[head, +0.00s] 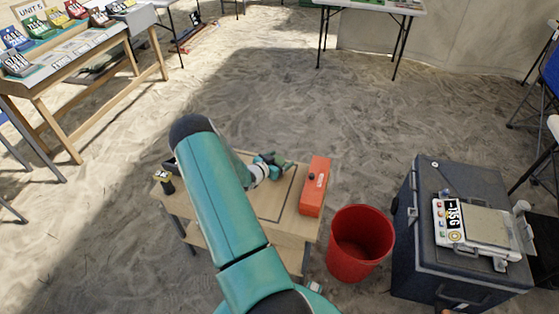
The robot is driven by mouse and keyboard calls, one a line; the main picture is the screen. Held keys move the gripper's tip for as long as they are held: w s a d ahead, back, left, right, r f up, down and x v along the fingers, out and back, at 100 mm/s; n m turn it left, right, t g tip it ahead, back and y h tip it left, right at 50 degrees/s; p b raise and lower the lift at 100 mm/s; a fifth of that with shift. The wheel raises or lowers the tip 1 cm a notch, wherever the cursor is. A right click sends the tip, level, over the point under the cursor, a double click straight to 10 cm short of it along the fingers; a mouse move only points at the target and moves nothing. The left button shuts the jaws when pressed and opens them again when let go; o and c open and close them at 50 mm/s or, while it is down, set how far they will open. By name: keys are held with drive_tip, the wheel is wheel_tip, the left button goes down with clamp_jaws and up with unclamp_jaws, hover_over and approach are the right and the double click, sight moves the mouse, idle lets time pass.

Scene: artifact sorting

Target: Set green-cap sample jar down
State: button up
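My teal arm reaches over a small wooden table (292,231). My gripper (284,164) is small in the picture, over the far part of the tabletop near a dark outlined area. Its fingers are too small and too much in line with the wrist to tell whether they are open or shut. I cannot make out a green-cap sample jar; it may be hidden by the gripper or arm. A small dark jar with a pale yellowish top (167,186) stands at the table's left edge.
An orange-red box (314,190) lies on the table's right side. A red bin (339,262) stands on the sand beside it. A dark case (408,245) carries a scale (487,226). A display bench (85,52) is at upper left. Sand beyond the table is clear.

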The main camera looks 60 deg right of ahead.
drive_tip(key=shift+r, duration=0.15)
drive_tip(key=v, duration=1.2)
drive_tip(key=shift+w, duration=0.1)
